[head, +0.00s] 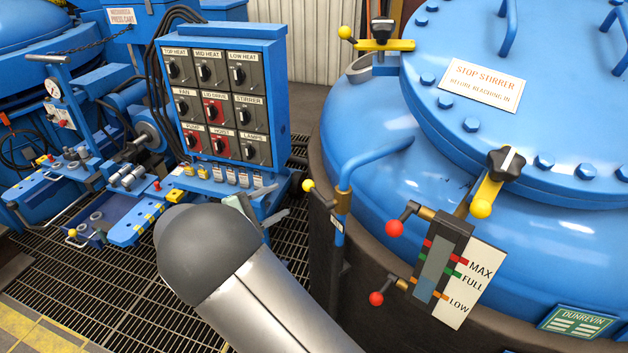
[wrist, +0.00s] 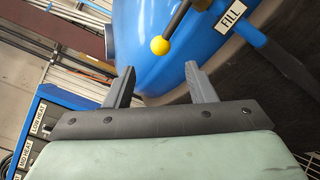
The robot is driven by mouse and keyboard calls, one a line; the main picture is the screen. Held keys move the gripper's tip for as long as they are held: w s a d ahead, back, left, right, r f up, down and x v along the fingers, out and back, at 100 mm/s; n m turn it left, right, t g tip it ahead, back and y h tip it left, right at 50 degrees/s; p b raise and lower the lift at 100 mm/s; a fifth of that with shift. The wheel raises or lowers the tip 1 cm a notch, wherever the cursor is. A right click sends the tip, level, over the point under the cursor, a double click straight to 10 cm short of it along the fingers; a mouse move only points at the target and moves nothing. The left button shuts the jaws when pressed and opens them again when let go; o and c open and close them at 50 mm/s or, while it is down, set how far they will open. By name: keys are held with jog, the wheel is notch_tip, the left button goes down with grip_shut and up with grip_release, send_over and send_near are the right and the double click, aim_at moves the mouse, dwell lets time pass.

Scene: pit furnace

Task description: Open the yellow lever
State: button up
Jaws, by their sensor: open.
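The yellow lever is a dark rod with a yellow ball knob (head: 308,185) on the blue fill pipe (head: 343,190) beside the furnace vessel. In the wrist view, the yellow knob (wrist: 160,46) lies just beyond and between my fingertips, apart from them. Its rod slants up and right toward the pipe with a "FILL" label (wrist: 231,15). My gripper (wrist: 159,69) is open and empty. In the head view, my gripper (head: 274,203) is left of and slightly below the knob, partly hidden behind my arm.
Red-knobbed levers (head: 395,228) and a level gauge (head: 438,263) stand right of the pipe. The blue vessel (head: 375,150) curves close behind the lever. A switch panel (head: 216,98) stands left of my gripper. Open floor grating (head: 125,290) lies below left.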

aim_at(306, 187)
jog(key=p+x, duration=0.2)
jog(key=x, duration=1)
jog(key=shift+d, duration=0.1)
grip_shut()
